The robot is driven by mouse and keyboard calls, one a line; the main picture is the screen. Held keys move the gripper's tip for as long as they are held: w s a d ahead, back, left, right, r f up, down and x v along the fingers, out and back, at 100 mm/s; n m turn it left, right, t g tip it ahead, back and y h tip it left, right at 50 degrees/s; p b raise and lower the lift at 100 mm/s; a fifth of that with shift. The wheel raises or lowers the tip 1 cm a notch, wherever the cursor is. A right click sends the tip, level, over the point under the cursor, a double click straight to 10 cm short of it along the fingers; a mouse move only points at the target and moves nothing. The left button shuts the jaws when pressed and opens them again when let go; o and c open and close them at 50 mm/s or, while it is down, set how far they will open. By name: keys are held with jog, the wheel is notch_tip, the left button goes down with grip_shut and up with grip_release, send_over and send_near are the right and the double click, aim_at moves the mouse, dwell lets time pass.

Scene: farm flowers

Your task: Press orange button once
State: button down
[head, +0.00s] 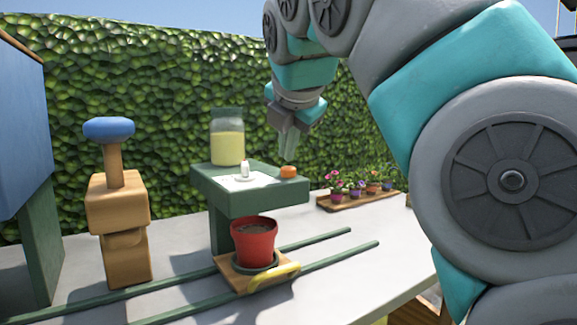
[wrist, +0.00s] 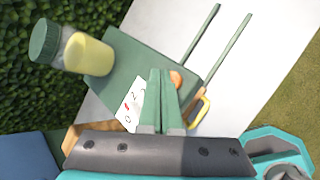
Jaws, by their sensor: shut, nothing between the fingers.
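The orange button (head: 288,172) sits on top of the green stand (head: 255,198), near its right end. The gripper also shows in the wrist view (wrist: 160,72), fingers together.
A jar of yellow contents (head: 228,146) stands on the stand's back left. A red pot (head: 254,243) sits on a wooden carriage over green rails. A blue-topped wooden post (head: 109,130) stands left. A flower tray (head: 357,200) lies right. A hedge is behind.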

aim_at(287, 169)
jog(key=shift+f, duration=0.2)
jog(key=shift+f, duration=0.55)
dwell(1.1)
jog(key=shift+r, duration=0.1)
jog(key=shift+r+p, duration=1)
jog(key=shift+p, duration=0.55)
jog(key=shift+w+r+p, duration=0.1)
jog(key=shift+r+p, duration=0.3)
jog(key=shift+r, duration=1.95)
